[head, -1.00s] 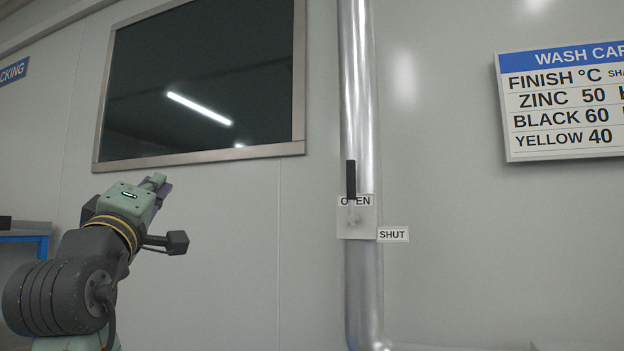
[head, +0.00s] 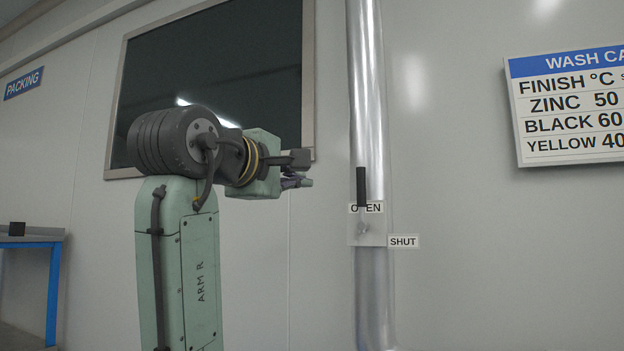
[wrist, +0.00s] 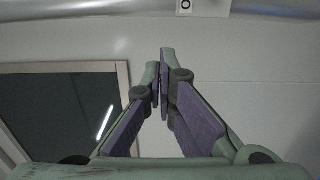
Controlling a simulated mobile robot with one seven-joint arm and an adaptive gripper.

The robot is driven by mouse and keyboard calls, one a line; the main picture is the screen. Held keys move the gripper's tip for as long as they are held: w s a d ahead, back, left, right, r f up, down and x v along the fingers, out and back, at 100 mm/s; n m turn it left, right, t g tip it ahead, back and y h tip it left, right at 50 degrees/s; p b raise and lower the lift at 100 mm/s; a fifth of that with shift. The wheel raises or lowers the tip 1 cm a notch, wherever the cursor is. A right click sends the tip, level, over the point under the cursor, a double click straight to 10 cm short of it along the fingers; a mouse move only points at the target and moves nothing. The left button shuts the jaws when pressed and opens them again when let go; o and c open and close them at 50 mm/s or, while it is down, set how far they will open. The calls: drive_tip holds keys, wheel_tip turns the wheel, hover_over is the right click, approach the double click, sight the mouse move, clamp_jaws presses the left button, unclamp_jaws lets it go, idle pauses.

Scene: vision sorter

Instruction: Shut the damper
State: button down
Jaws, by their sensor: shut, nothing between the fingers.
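The damper handle (head: 361,186) is a dark lever on a pale plate (head: 368,231) fixed to a shiny vertical pipe (head: 368,110). It stands upright, its lower part crossing the OPEN label (head: 375,208). The SHUT label (head: 403,241) is lower and to the right of the plate. My gripper (head: 305,182) is left of the handle in the head view, at about its height, pointing right and apart from it. In the wrist view my gripper (wrist: 162,62) has its fingertips together, with nothing held. The handle cannot be made out in the wrist view.
A dark framed window (head: 225,65) is on the wall behind my arm. A wash card sign (head: 570,105) hangs at the right. A blue-legged bench (head: 45,245) stands at far left.

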sight(363, 200)
drive_tip(key=w+d+p, duration=0.2)
drive_tip(key=w+d, duration=0.5)
drive_tip(key=shift+w+p, duration=0.3)
drive_tip(key=shift+w, duration=0.05)
drive_tip(key=shift+w+p, duration=0.1)
drive_tip(key=shift+p, duration=0.2)
drive_tip(key=shift+d+r+m+p, duration=0.15)
drive_tip(key=shift+d+m+p, duration=0.15)
drive_tip(key=shift+m+p, duration=0.1)
